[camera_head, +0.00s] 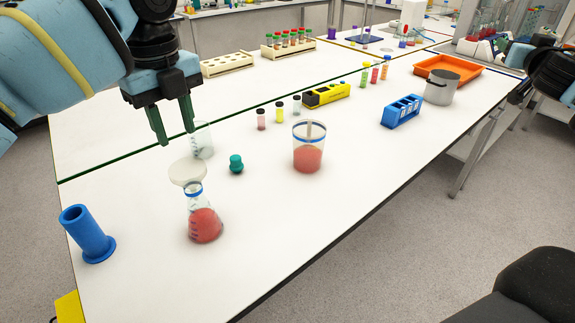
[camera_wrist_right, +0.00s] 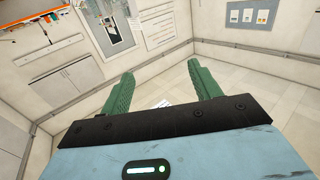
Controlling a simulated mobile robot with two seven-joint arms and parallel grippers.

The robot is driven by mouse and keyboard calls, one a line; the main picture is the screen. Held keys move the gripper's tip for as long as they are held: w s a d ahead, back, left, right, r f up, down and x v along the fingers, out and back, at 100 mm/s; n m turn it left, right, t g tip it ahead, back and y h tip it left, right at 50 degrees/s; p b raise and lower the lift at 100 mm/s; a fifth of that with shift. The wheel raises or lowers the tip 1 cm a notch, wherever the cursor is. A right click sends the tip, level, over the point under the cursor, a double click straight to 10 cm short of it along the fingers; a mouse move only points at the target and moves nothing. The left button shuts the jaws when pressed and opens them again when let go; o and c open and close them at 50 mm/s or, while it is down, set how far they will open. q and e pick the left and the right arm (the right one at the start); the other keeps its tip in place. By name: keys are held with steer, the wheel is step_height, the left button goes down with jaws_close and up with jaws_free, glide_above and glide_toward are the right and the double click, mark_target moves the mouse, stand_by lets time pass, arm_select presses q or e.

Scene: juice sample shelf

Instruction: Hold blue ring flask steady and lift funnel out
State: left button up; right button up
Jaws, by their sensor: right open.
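The flask (camera_head: 204,224) stands upright near the front of the white table in the head view, with red liquid inside and a blue ring at its neck. The pale, translucent funnel (camera_head: 187,171) sits in the flask's mouth. My left gripper (camera_head: 176,137) is open and empty, pointing down above and slightly behind the funnel, apart from it. My right gripper (camera_wrist_right: 160,72) is open and empty in the right wrist view, facing the room's floor and walls. My right arm shows at the right edge of the head view, away from the flask.
A blue cylinder (camera_head: 87,234) stands left of the flask. A clear glass beaker (camera_head: 202,142) and a teal stopper (camera_head: 236,164) are behind it. A beaker with red liquid (camera_head: 308,156) stands to the right. The table right of the flask's front is clear.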

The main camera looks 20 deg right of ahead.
step_height(320, 180, up, 5)
steer(key=a+n+t, duration=0.1)
steer(key=w+a+f+n+t+y, duration=0.2)
steer(key=w+a+f+n+y, duration=0.15)
steer(key=a+n, duration=0.4)
steer(key=w+a+f+n+t+y, duration=0.2)
steer(key=w+a+f+n+y, duration=0.15)
steer(key=a+n+y, duration=0.35)
steer(key=m+g+y, duration=1)
steer(key=m+y, duration=0.6)
steer(key=m, duration=1.7)
glide_above(205, 199)
steer(key=v, duration=0.5)
step_height(205, 199, down, 14)
steer(key=shift+h, duration=0.25)
step_height(205, 199, down, 8)
steer(key=shift+s+d+f, duration=0.2)
steer(key=x, duration=0.7)
steer(key=shift+w+a, duration=0.2)
steer(key=shift+a, duration=0.1)
